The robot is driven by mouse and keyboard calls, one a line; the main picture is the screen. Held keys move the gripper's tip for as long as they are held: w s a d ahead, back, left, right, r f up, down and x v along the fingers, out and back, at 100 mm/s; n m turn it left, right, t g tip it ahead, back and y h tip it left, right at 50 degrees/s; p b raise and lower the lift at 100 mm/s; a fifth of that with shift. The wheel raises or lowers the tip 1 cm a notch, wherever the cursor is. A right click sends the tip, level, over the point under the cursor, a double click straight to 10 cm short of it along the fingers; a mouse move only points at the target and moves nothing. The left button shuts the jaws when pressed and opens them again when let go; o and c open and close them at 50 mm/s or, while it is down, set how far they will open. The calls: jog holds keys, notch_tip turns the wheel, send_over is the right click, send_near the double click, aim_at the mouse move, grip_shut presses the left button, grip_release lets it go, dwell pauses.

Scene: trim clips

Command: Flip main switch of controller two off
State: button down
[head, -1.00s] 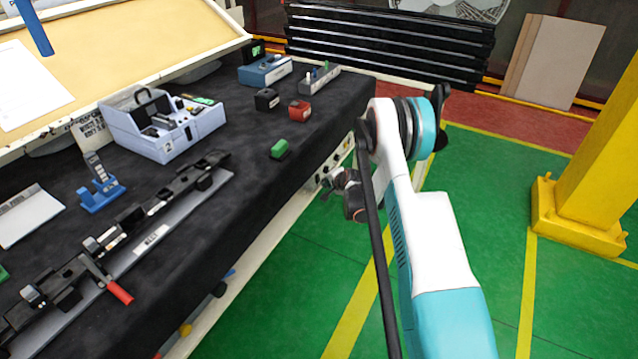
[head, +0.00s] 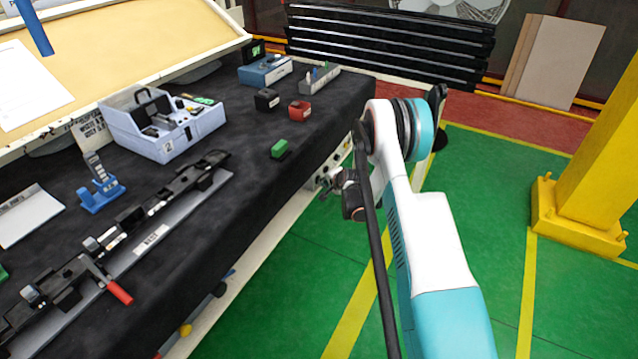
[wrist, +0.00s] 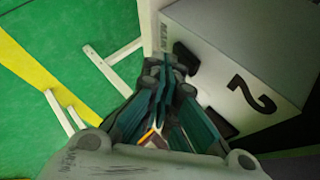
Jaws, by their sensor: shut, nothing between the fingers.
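Controller two is a pale box marked "2" (wrist: 255,50) on the right of the wrist view. The word MAIN (wrist: 168,40) is printed near its edge, and a dark switch (wrist: 187,60) sits beside that word. A second dark part (wrist: 219,125) is lower on the same face. My gripper (wrist: 164,68) is shut and empty, with its fingertips close to the main switch. I cannot tell whether they touch it, or the switch's position. In the head view my gripper (head: 330,183) is beside the bench's front side, below the top.
The black-covered bench (head: 240,205) holds a grey-blue case marked 2 (head: 165,150), a green block (head: 279,149), a red block (head: 300,110) and a clip rail (head: 145,250). A yellow post (head: 590,160) stands at right. Green floor (head: 300,290) is open before the bench.

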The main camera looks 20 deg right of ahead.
jog(key=shift+s, duration=0.1)
jog(key=shift+s+d+r, duration=0.15)
jog(key=shift+s+d, duration=0.3)
jog(key=shift+s, duration=0.1)
jog(key=s+d, duration=0.3)
jog(key=shift+s+r, duration=0.35)
jog(key=shift+s, duration=0.05)
dwell(0.4)
